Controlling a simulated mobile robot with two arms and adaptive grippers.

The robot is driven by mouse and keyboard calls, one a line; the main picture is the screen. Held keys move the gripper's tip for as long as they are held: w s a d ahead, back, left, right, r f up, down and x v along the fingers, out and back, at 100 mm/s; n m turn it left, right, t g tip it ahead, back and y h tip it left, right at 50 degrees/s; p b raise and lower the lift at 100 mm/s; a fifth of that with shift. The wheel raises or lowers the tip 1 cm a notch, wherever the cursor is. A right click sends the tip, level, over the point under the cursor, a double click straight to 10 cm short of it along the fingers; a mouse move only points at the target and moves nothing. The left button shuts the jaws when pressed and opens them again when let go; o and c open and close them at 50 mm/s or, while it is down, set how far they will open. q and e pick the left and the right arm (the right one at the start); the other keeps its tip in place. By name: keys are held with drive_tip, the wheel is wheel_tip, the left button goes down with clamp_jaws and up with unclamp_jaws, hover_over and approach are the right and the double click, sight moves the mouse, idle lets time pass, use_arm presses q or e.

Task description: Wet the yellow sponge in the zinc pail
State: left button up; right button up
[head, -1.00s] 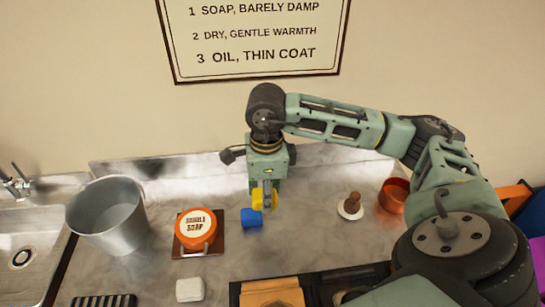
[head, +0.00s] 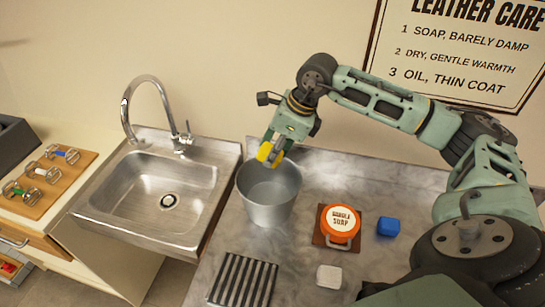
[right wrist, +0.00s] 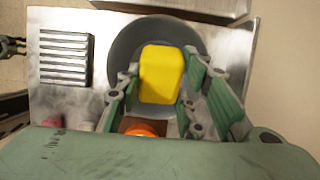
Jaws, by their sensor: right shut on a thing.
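The yellow sponge (head: 265,152) is held in my right gripper (head: 275,149), which is shut on it. The zinc pail (head: 268,198) stands on the counter just right of the sink. In the head view the sponge is above the pail's back rim. In the right wrist view the yellow sponge (right wrist: 161,74) sits between the fingers of the right gripper (right wrist: 165,88), over the round mouth of the pail (right wrist: 120,50). Whether water is in the pail cannot be made out.
An orange soap tin (head: 341,221) on a brown board, a blue block (head: 388,227) and a white block (head: 328,277) lie right of the pail.

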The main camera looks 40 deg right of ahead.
sight(274, 169)
drive_tip(key=shift+s+d+f+b, duration=0.1)
drive_tip(key=shift+d+f+b, duration=0.1)
drive_tip(key=shift+f+b, duration=0.45)
drive_tip(key=shift+f, duration=0.45)
wheel_tip(274, 169, down, 4)
drive_tip(key=b, duration=0.3)
drive_tip(key=shift+a+f, duration=0.1)
drive_tip(key=shift+f, duration=0.15)
wheel_tip(274, 169, down, 3)
drive_tip(key=b, duration=0.2)
drive_tip(key=shift+r+b, duration=0.2)
drive_tip(key=shift+b, duration=0.1)
drive_tip(key=shift+r, duration=0.1)
drive_tip(key=shift+r+p, duration=2.1)
drive_tip(key=shift+r, duration=1.55)
